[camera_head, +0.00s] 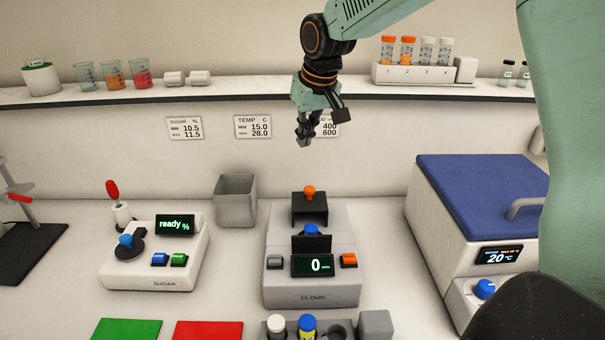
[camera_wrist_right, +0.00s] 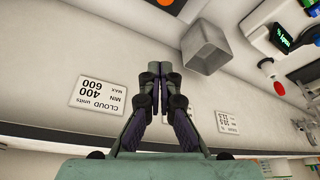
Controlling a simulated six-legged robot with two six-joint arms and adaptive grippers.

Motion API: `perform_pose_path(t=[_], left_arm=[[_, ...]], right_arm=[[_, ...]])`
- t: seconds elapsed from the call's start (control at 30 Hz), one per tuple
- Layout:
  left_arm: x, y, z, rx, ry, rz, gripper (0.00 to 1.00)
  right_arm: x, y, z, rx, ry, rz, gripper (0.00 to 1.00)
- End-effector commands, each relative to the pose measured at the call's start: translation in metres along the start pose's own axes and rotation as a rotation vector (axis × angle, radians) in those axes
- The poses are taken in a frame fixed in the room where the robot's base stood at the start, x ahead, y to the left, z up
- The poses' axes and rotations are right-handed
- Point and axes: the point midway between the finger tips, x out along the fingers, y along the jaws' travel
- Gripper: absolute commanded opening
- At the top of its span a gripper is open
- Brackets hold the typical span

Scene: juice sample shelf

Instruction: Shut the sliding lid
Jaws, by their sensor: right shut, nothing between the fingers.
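The grey device labelled CLOUD (camera_head: 312,290) stands on the bench in the head view. Its dark sliding lid (camera_head: 310,208) with an orange knob (camera_head: 309,191) sits toward the back of the device. In front of the lid a blue cap (camera_head: 311,229) shows, partly hidden by a small dark upright panel. My right gripper (camera_head: 303,141) hangs above and behind the lid, near the wall cards, apart from the lid. In the wrist view its fingers (camera_wrist_right: 163,72) are together and empty. My left gripper is not in view.
A grey open bin (camera_head: 236,205) stands left of the device, and the SUGAR meter (camera_head: 160,270) farther left. A blue-lidded box (camera_head: 480,190) stands to the right. A shelf (camera_head: 230,93) with cups and tubes runs behind. White and blue-capped vials (camera_head: 307,325) stand in front.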

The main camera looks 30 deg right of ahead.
Motion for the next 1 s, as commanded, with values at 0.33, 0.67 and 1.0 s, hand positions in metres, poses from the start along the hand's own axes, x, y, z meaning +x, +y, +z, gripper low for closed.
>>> perform_pose_path(t=[0.33,0.67,1.0], left_arm=[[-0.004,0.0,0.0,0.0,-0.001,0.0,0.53],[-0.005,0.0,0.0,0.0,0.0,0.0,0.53],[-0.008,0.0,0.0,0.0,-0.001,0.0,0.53]], right_arm=[[0.049,-0.001,0.005,0.0,-0.005,0.002,0.0],[0.098,-0.002,0.003,0.001,-0.001,0.001,0.0],[0.09,-0.002,0.032,0.001,0.0,0.0,0.0]])
